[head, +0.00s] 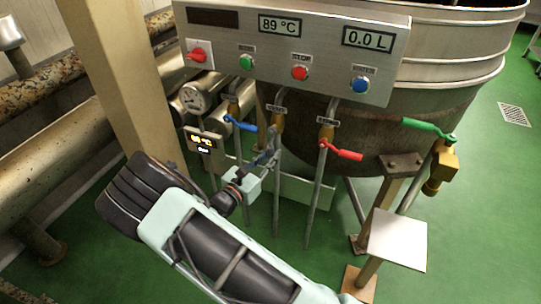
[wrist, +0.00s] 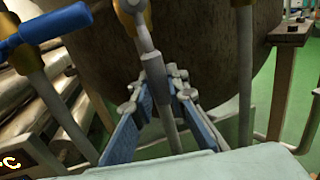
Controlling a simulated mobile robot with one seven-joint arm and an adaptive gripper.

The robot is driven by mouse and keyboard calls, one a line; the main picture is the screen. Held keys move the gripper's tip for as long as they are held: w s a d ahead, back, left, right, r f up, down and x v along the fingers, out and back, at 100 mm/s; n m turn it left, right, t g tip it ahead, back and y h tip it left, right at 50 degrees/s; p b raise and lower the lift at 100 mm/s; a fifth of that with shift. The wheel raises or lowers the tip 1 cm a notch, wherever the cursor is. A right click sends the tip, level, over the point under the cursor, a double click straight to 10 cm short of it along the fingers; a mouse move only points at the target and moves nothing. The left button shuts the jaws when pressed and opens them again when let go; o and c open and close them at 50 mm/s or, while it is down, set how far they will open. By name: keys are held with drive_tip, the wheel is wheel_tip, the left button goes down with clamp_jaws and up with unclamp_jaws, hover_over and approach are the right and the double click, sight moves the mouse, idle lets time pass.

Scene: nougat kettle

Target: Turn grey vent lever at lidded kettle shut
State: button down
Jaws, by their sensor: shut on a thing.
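The grey vent lever (wrist: 151,72) hangs down from a brass valve body (wrist: 134,12) in the wrist view, in front of the kettle wall. My gripper (wrist: 166,84) has its blue-padded fingers on both sides of the lever's lower end and is shut on it. In the head view my gripper (head: 271,143) reaches in from below left, at the middle valve under the control panel.
A blue lever (head: 240,124) is close on the left, a red lever (head: 340,150) on the right, a green lever (head: 428,127) farther right. The control panel (head: 325,72) overhangs the valves. Thin vertical pipes stand beside my gripper. A beige post (head: 118,75) is at left.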

drive_tip(key=shift+d, duration=0.1)
drive_tip(key=s+d+r+n+t+y+p, duration=0.2)
drive_tip(key=d+r+n+p, duration=0.6)
drive_tip(key=n+p, duration=0.7)
drive_tip(key=shift+s+r+n+t, duration=0.5)
drive_tip(key=shift+n+t, duration=0.3)
drive_tip(key=shift+n, duration=1.8)
drive_tip(key=shift+d+p, duration=0.1)
drive_tip(key=shift+p, duration=0.2)
drive_tip(key=c, duration=1.9)
unclamp_jaws()
drive_tip(key=v, duration=1.2)
drive_tip(key=shift+s, duration=0.1)
drive_tip(key=shift+d, duration=0.1)
